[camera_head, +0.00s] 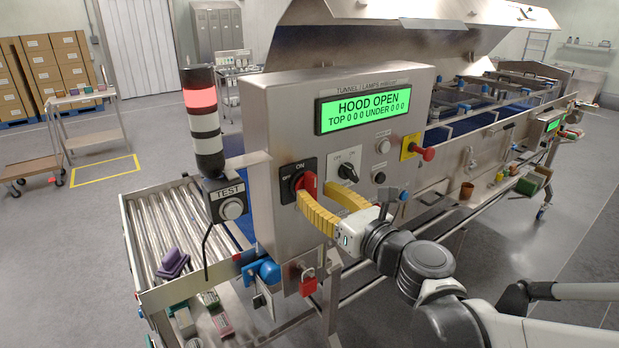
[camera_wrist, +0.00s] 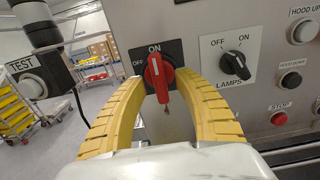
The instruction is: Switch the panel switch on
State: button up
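The panel switch (camera_head: 306,183) is a red rotary handle on a black plate marked OFF and ON, low on the left of the steel panel. In the wrist view the red handle (camera_wrist: 160,78) stands nearly upright, with its white-marked upper end close under the ON label. My gripper (camera_head: 317,192) has two curved yellow fingers. They are spread apart, one on each side of the handle, with a gap visible in the wrist view. I cannot tell whether either finger touches it.
A black lamps switch (camera_head: 348,172) sits just right, with a yellow-backed red knob (camera_head: 425,153) beyond. The green display (camera_head: 362,108) reads HOOD OPEN. A TEST button box (camera_head: 231,207) and a stack light (camera_head: 203,120), red lit, stand left. A red padlock (camera_head: 308,282) hangs below.

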jog(key=v, duration=0.9)
jog(key=shift+s+d, duration=0.2)
jog(key=shift+s, duration=0.15)
